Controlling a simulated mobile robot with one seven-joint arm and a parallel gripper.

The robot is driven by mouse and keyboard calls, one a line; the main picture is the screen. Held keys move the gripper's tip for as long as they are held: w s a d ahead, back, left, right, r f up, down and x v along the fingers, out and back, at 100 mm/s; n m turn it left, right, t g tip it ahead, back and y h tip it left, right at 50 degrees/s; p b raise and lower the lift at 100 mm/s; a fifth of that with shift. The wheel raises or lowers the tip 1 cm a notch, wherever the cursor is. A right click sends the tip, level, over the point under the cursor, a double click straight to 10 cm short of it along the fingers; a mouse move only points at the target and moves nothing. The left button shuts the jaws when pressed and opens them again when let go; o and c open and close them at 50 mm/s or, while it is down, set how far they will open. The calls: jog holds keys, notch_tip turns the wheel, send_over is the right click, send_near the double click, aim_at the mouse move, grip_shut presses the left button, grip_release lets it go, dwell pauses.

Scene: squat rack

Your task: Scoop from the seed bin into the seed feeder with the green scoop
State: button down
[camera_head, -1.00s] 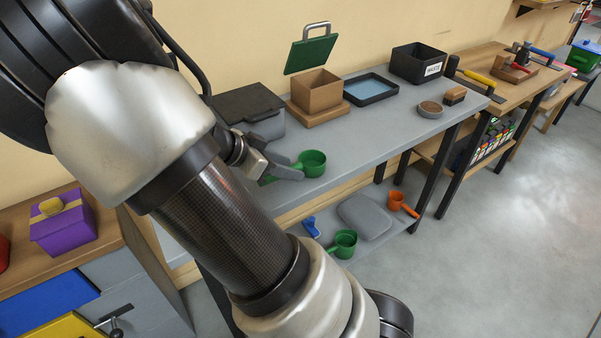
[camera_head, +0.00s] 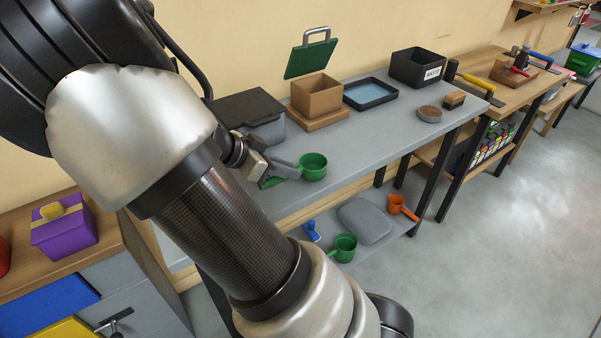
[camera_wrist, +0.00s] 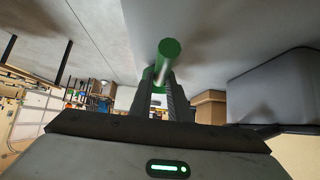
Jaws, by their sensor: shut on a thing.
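The green scoop (camera_head: 313,167) is held by its handle in my gripper (camera_head: 284,171), which is shut on it. Its cup is at the right of the fingers, over the grey bench top; I cannot tell how high. In the wrist view the green handle (camera_wrist: 169,50) stands between the fingers (camera_wrist: 160,95). A wooden box with a raised green lid (camera_head: 317,97), seemingly the seed feeder, stands on the bench behind. A grey bin with a dark lid (camera_head: 268,130), perhaps the seed bin, is left of it, partly hidden by my arm. The scoop's contents are not visible.
A shallow black tray with a blue inside (camera_head: 370,92) and a black labelled box (camera_head: 417,67) stand right of the wooden box. A round brown-topped dish (camera_head: 429,113) and brush (camera_head: 454,99) are near the right end. Another green scoop (camera_head: 345,247) lies on the lower shelf.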

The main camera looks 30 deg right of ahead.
jog(key=shift+r+p, duration=0.55)
jog(key=shift+r, duration=0.5)
jog(key=shift+r, duration=0.1)
jog(key=shift+r+p, duration=2.1)
jog(key=shift+r, duration=0.9)
jog(key=shift+a, duration=0.1)
